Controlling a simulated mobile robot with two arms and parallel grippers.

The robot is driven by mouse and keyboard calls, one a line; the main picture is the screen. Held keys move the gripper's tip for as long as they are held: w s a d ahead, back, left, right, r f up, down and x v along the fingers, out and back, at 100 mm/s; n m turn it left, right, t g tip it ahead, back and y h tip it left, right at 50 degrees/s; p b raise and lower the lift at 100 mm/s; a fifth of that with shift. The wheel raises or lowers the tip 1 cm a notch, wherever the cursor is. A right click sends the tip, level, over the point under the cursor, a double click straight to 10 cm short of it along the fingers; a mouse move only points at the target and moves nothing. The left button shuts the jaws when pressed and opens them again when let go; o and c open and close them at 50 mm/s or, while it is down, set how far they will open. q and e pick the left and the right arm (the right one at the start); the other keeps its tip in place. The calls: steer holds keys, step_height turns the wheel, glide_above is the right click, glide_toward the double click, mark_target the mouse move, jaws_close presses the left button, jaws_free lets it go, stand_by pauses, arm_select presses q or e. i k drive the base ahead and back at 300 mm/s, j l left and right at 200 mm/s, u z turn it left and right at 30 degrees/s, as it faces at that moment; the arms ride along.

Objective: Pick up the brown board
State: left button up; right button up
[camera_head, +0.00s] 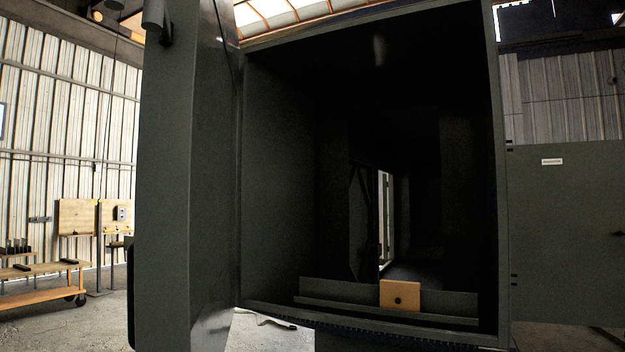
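A small brown board (391,291) with a round dark spot, a hole or a knob, stands upright inside the dark open enclosure (275,170). It is at the bottom front, right of the middle, against a low grey rail (335,297) that runs across the enclosure floor. I cannot tell whether it is fixed to the rail. Two larger tan boards, one plain (76,217) and one with small fittings (115,216), stand far back on the left. Neither of my grippers is in view, and nothing is seen touching the small board.
The enclosure's grey door (185,190) stands open on the left, and another grey door or panel (565,232) is on the right. The enclosure has a raised front lip (380,328). A low orange-edged cart (40,290) stands at far left. The enclosure's middle looks empty but very dark.

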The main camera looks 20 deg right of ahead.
mark_target(400, 295)
steer(key=i+j+z, duration=0.35)
steer(key=j+z, duration=0.2)
steer(key=i+j+z, duration=0.1)
steer(key=j+z, duration=0.15)
steer(key=j, duration=0.2)
steer(key=i+j+z, duration=0.1)
steer(key=j+z, duration=0.5)
steer(key=l+z, duration=0.2)
steer(key=l, duration=0.25)
steer(key=i, duration=0.05)
